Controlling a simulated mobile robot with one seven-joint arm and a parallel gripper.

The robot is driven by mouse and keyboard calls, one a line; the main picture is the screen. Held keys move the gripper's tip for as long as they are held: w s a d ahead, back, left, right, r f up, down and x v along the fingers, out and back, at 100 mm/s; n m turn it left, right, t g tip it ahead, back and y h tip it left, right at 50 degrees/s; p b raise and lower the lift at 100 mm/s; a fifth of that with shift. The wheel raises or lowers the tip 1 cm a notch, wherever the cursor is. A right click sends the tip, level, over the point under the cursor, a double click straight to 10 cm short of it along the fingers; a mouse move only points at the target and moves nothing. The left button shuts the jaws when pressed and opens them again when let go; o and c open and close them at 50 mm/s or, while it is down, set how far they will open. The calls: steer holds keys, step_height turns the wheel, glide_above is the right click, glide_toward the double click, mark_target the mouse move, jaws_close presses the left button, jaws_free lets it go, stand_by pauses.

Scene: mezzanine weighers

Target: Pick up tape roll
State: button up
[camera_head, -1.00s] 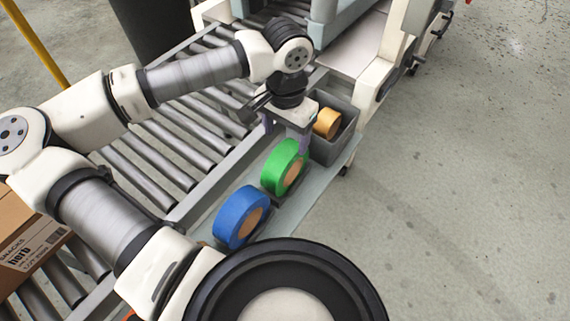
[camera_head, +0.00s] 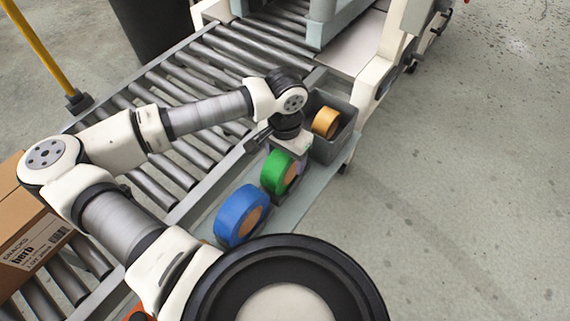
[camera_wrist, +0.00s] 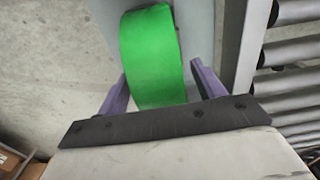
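A green tape roll (camera_head: 279,171) stands upright on the grey side shelf, between a blue tape roll (camera_head: 240,215) and a grey bin (camera_head: 336,148). A yellow-orange tape roll (camera_head: 326,122) is in the bin. My gripper (camera_head: 284,163) is over the green roll. In the wrist view, my gripper (camera_wrist: 160,92) is open, with one purple finger on each side of the green roll (camera_wrist: 152,55).
The shelf (camera_head: 293,212) is narrow and runs along the roller conveyor (camera_head: 170,163). A cardboard box (camera_head: 28,235) sits on the conveyor at the left. A yellow post (camera_head: 40,48) stands at upper left. The floor at right is clear.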

steer(key=c, duration=1.3)
steer(key=shift+r, duration=0.1)
step_height(320, 180, up, 20)
steer(key=shift+f+b, duration=0.1)
steer(key=shift+b, duration=0.2)
